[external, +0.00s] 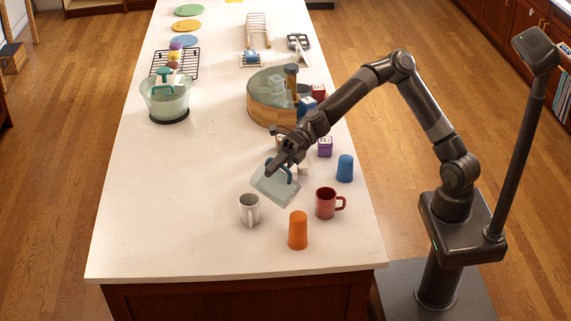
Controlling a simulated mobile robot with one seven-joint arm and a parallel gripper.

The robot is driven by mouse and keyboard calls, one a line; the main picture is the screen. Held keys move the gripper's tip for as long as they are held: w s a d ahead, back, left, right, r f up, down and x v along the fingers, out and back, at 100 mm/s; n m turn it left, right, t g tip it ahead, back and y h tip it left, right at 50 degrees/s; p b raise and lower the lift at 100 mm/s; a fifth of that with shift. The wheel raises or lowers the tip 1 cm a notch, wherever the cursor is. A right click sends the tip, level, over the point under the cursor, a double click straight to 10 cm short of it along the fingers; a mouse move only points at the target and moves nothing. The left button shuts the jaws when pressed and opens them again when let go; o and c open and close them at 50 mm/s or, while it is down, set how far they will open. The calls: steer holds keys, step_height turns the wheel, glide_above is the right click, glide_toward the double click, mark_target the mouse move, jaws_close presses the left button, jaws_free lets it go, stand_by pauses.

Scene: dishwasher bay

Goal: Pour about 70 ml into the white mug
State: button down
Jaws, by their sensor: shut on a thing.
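The white mug (250,210) stands upright near the front of the white counter, its handle toward the camera. My gripper (276,169) is shut on a clear glass pitcher (275,187) with a teal handle. The pitcher is tilted, its lower end toward the right and front, and it is behind and to the right of the white mug, apart from it in the picture. I cannot tell how much liquid is in the pitcher or the mug. No stream is visible.
A red mug (326,203), an orange cup (298,230) and a blue cup (345,168) stand to the right. A wooden-sided tub (266,107) and several blocks lie behind my gripper. A glass bowl (164,98) is at the left. The counter's left front is clear.

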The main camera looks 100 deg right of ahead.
mark_target(286, 187)
steer(key=shift+w+d+f+p, duration=0.25)
steer(key=shift+f+p, duration=0.15)
steer(key=shift+p, duration=0.15)
steer(key=shift+s+a+r+n+t, duration=0.15)
steer(key=shift+s+a+r+n, duration=0.05)
steer(key=shift+s+a+n, duration=0.3)
steer(key=shift+s+a+r+n+t, duration=0.15)
steer(key=shift+s+a+n, duration=0.2)
steer(key=shift+s, duration=0.25)
steer(key=shift+s+a+f+n+b, duration=0.5)
steer(key=shift+f+n+b, duration=0.1)
steer(key=shift+n, duration=0.15)
steer(key=shift+s+a+n+t+h, duration=0.3)
steer(key=shift+n+t, duration=0.2)
steer(key=shift+n, duration=0.1)
stand_by(0.6)
